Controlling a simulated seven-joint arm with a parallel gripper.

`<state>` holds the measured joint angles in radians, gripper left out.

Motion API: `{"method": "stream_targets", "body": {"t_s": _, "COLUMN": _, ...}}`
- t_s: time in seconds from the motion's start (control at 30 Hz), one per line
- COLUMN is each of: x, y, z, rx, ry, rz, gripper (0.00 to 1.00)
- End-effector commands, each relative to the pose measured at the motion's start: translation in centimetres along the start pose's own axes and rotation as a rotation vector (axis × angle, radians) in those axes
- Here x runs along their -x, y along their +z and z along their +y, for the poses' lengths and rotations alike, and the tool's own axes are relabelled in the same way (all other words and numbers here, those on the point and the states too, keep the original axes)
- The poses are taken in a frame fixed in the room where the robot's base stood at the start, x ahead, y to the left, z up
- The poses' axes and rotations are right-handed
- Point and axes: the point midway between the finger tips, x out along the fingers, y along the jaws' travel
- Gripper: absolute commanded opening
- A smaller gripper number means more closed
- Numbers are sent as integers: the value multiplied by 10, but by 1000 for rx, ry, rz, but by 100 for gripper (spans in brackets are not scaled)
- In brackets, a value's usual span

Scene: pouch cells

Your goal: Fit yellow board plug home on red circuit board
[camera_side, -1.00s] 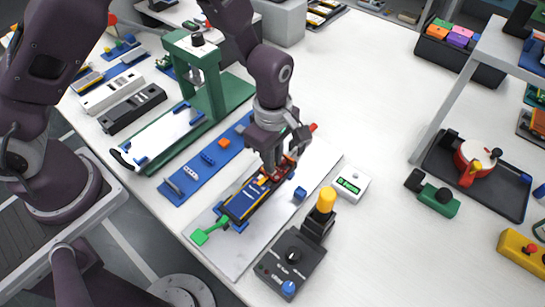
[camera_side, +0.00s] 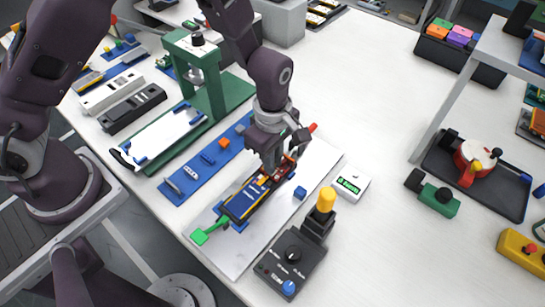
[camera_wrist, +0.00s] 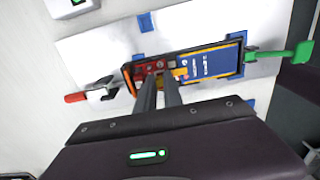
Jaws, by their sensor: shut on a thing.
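The red circuit board (camera_wrist: 148,71) lies in one end of a dark tray with an orange edge; it also shows in the side view (camera_side: 288,167). Beside it in the tray is a blue pouch cell (camera_wrist: 210,63). The yellow board plug (camera_wrist: 180,73) sits between the cell and the board, close to my fingertips. My gripper (camera_wrist: 160,84) is over the tray, shut on the yellow plug. My fingers hide part of the plug and the board, so I cannot tell how deep the plug sits in its socket.
The tray rests on a pale plate (camera_side: 318,160) with blue blocks. A green lever (camera_wrist: 280,54) is at the cell end and a red-handled clamp (camera_wrist: 92,92) at the board end. A black control box (camera_side: 290,262) and a small display (camera_side: 349,185) stand nearby.

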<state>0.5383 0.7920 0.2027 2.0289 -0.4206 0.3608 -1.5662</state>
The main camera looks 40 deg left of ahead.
Motion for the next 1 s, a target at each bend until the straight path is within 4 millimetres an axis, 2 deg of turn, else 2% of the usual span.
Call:
{"method": "stream_targets", "body": {"t_s": 0.43, "x": -12, "y": 0, "z": 0, "rx": 3, "ry": -1, "rz": 0, "gripper": 0}}
{"method": "stream_targets", "body": {"t_s": 0.47, "x": -11, "y": 0, "z": 0, "rx": 3, "ry": 0, "rz": 0, "gripper": 17}}
{"method": "stream_targets", "body": {"t_s": 0.57, "x": -11, "y": 0, "z": 0, "rx": 2, "ry": 0, "rz": 0, "gripper": 37}}
{"method": "stream_targets", "body": {"t_s": 0.87, "x": -8, "y": 0, "z": 2, "rx": 1, "ry": 5, "rz": 0, "gripper": 37}}
{"method": "stream_targets", "body": {"t_s": 1.0, "x": 19, "y": 1, "z": 2, "rx": -1, "ry": 8, "rz": -2, "gripper": 37}}
